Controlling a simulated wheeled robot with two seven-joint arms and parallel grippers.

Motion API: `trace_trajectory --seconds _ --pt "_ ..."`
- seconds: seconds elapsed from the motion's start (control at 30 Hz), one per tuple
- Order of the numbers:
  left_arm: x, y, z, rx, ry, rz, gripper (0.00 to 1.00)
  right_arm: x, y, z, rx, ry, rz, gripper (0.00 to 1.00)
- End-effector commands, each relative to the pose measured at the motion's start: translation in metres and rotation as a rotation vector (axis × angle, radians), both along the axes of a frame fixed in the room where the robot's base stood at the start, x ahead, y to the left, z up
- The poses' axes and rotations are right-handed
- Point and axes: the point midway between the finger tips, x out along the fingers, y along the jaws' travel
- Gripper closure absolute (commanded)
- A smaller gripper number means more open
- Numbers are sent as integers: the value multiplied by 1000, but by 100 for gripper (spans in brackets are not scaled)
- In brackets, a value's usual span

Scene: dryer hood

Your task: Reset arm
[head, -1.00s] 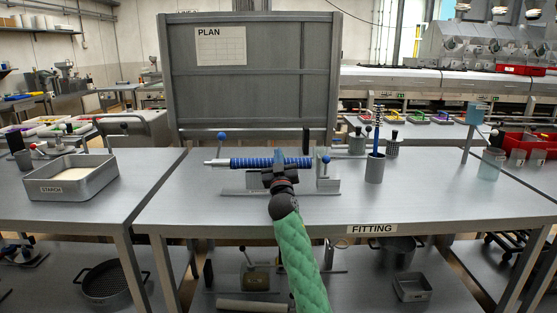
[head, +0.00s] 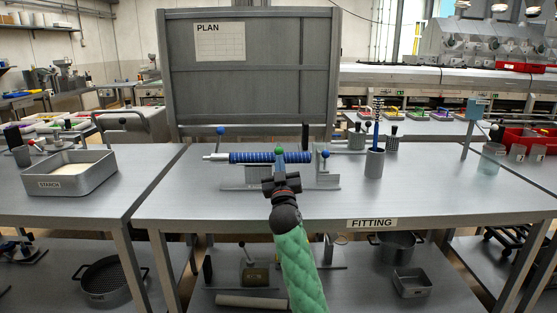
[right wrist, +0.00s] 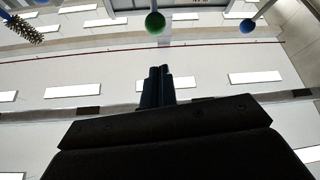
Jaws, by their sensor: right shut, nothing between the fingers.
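My right gripper (head: 280,170) is in front of the fixture on the table marked FITTING, on the near side of its blue-ribbed cylinder (head: 250,157). Its green-sleeved arm comes up from the bottom. The right wrist view shows its dark fingers (right wrist: 158,86) together and empty. A green ball (head: 279,150) shows just beyond the fingers and also in the right wrist view (right wrist: 155,23), apart from the fingertips. The gripper hides part of the fixture's base (head: 235,184). My left gripper is out of view.
A grey cup (head: 374,164) with a blue-handled tool stands right of the fixture. Blue-balled levers (head: 220,131) rise at the fixture. The PLAN board (head: 250,100) stands behind. A STARCH tray (head: 70,182) is on the left table. The FITTING table's front (head: 200,209) is clear.

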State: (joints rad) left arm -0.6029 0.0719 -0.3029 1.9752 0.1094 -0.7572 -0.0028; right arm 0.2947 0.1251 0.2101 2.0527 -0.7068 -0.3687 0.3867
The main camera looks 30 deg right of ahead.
Motion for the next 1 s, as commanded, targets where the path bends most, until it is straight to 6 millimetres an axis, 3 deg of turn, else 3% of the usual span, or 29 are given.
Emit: trace_trajectory --seconds 0.2,0.4,0.77,0.87,1.0 --pt "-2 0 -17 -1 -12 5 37 -38 20 -1 1 0 2 100" --pt "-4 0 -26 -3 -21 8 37 -61 32 0 0 0 0 100" --pt "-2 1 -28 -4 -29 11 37 -70 37 0 2 4 1 100" --pt "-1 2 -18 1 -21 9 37 -70 41 -11 21 39 8 100" --pt "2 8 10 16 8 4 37 -75 58 -53 89 169 35 100"
